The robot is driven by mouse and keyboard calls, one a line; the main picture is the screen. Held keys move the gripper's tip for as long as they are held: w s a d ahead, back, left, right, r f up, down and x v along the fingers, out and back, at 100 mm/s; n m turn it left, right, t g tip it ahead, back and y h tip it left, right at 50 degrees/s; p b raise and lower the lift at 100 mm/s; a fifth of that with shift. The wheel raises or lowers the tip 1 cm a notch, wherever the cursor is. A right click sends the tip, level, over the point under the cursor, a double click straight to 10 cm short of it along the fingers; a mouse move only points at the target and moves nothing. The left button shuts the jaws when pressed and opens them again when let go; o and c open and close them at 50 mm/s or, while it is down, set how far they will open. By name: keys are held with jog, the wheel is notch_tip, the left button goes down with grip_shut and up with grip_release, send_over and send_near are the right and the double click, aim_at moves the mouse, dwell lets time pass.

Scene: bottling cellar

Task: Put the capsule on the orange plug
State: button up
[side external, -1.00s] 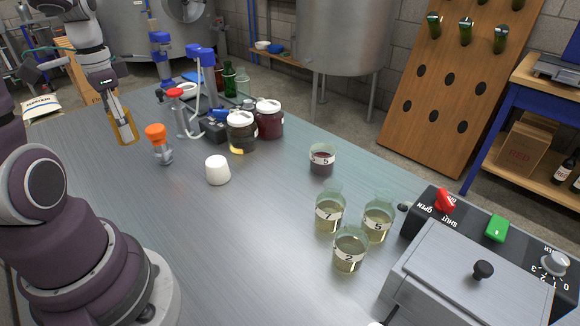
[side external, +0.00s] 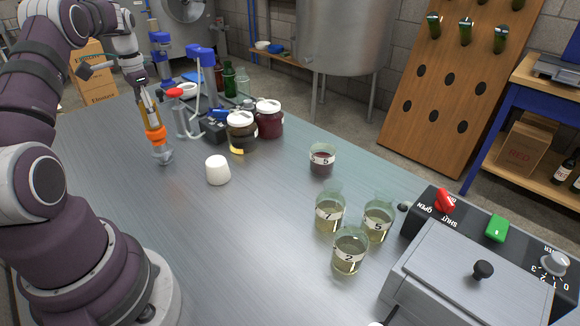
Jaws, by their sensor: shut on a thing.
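The orange plug (side external: 155,137) stands upright on the table at left, with a grey, partly clear lower part. My gripper (side external: 151,122) has come down over it from above. Its amber fingers are close together at the top of the plug and appear shut on it, hiding part of that top. No thing can be named the capsule with certainty. A white, rounded, cup-like piece (side external: 218,170) stands on the table to the right of the plug and may be it.
A stand with a red top (side external: 175,93) and a blue-topped device (side external: 201,60) are close behind my gripper. Two lidded jars (side external: 241,132) (side external: 269,121) stand right of them. Numbered beakers (side external: 349,252) stand near a control box (side external: 470,270). The front middle of the table is clear.

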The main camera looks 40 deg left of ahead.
jog(key=shift+o, duration=1)
jog(key=shift+f, duration=0.15)
jog(key=o, duration=0.5)
jog(key=shift+c, duration=0.2)
